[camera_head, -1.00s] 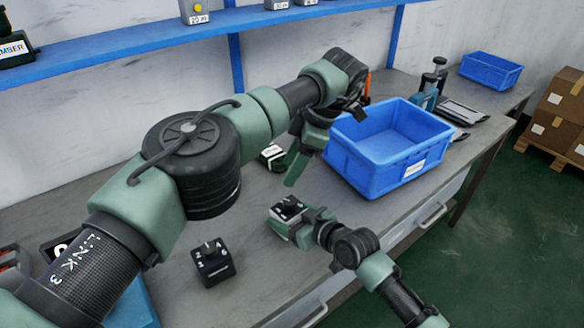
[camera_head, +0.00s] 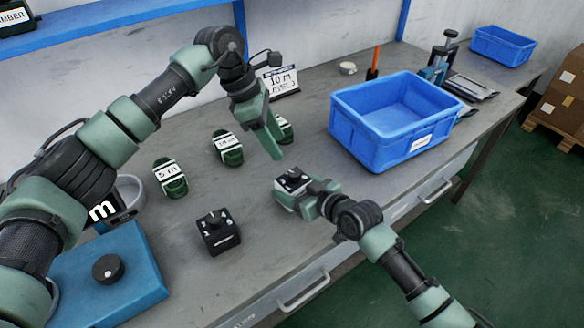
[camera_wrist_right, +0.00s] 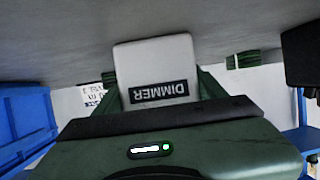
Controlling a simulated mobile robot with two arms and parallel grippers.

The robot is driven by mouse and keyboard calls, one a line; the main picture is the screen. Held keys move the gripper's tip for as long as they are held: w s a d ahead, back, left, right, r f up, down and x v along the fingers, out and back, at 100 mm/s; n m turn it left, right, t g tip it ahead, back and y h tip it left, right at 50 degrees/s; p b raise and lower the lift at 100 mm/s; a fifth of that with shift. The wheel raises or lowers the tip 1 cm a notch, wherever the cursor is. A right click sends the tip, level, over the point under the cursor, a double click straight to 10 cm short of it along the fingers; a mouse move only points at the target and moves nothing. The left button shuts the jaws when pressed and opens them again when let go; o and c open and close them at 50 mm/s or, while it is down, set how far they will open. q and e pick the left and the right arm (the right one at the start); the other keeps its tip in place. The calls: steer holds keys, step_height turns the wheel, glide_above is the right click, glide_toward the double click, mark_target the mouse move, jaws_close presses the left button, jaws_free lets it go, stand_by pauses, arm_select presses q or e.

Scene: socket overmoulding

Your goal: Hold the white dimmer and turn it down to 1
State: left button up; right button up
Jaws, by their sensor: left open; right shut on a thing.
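The white dimmer (camera_head: 284,198) stands on the bench, with a dark top that carries a knob and marks. I cannot read the knob's setting. My right gripper (camera_head: 300,200) is shut on the dimmer from its right side. In the right wrist view the white dimmer (camera_wrist_right: 152,62) sits between the green fingers, and its DIMMER label appears upside down. My left gripper (camera_head: 268,142) is open and empty, pointing down above the bench, behind and a little left of the dimmer.
A black dimmer-like box (camera_head: 217,233) with a knob stands left of the white one. Green coils labelled in metres, such as the 5 m coil (camera_head: 170,178), stand behind. A blue bin (camera_head: 345,145) is at the right; a blue box with a black knob (camera_head: 150,283) is at the front left.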

mark_target(294, 173)
arm_select(q)
steer(key=x, duration=1)
jaws_close()
